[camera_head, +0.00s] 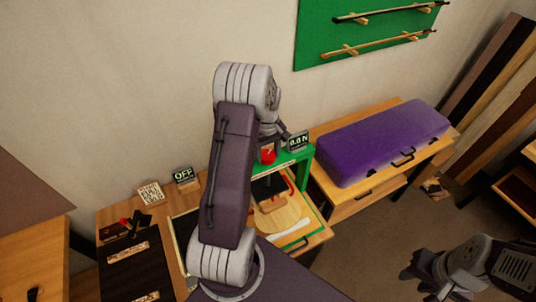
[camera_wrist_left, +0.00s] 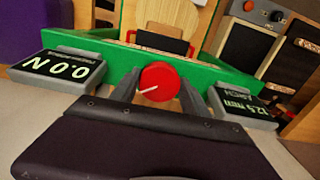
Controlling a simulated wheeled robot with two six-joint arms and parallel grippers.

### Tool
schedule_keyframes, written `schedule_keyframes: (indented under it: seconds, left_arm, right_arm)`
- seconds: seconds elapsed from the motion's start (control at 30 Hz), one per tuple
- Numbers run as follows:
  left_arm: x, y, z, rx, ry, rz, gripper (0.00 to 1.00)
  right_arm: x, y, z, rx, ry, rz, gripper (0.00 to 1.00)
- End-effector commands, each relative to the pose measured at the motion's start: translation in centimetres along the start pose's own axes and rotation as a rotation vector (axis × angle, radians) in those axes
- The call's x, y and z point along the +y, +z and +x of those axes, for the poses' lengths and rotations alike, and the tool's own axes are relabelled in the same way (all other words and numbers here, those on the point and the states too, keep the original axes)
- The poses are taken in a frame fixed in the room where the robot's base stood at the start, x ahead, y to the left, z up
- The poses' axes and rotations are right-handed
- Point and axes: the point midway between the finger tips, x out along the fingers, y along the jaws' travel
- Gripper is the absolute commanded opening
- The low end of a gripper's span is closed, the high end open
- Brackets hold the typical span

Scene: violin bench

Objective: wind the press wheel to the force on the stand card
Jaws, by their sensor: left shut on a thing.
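The red press wheel (camera_head: 267,156) sits on the green press frame (camera_head: 304,166); in the left wrist view the wheel (camera_wrist_left: 158,83) shows a white pointer line slanting to the lower left. My left gripper (camera_wrist_left: 158,92) has a finger on each side of the wheel and is shut on it. In the head view my left arm hides much of this gripper. A force display (camera_wrist_left: 60,68), upside down in the wrist view, reads 0.0 N. A second small display or card (camera_wrist_left: 243,106) stands right of the wheel; its upside-down text is hard to read. My right gripper (camera_head: 422,286) hangs low at the right, its fingers unclear.
A purple case (camera_head: 382,142) lies on the bench right of the press. An OFF display (camera_head: 183,176) and a patterned card (camera_head: 151,193) stand at the left. Dark panels (camera_head: 140,272) lie in front of them. The floor before the case is clear.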

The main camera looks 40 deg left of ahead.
Motion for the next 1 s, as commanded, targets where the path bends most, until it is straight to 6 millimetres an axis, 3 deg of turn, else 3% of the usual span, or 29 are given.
schedule_keyframes:
  seconds: [0.27, 0.3, 0.37, 0.73, 1.0]
  left_arm:
    - [0.0, -0.1, -0.1, 0.004, 0.002, 0.014, 0.13]
    - [0.1, -0.1, -0.1, 0.004, 0.002, 0.014, 0.59]
    - [0.1, -0.1, -0.1, 0.004, 0.002, 0.013, 0.75]
    - [0.1, -0.1, -0.5, 0.004, 0.003, 0.012, 0.75]
    - [0.1, -0.2, -6.1, 0.006, 0.005, 0.012, 0.75]
  right_arm:
    - [0.0, 0.0, 0.0, 0.0, 0.0, 0.0, 0.33]
    - [0.0, 0.0, 0.0, 0.0, 0.0, 0.0, 0.33]
    - [0.0, 0.0, 0.0, 0.0, 0.0, 0.0, 0.33]
    - [0.0, 0.0, 0.4, 0.0, 0.0, 0.0, 0.33]
    - [0.1, 0.3, 2.6, 0.0, 0.0, 0.0, 0.33]
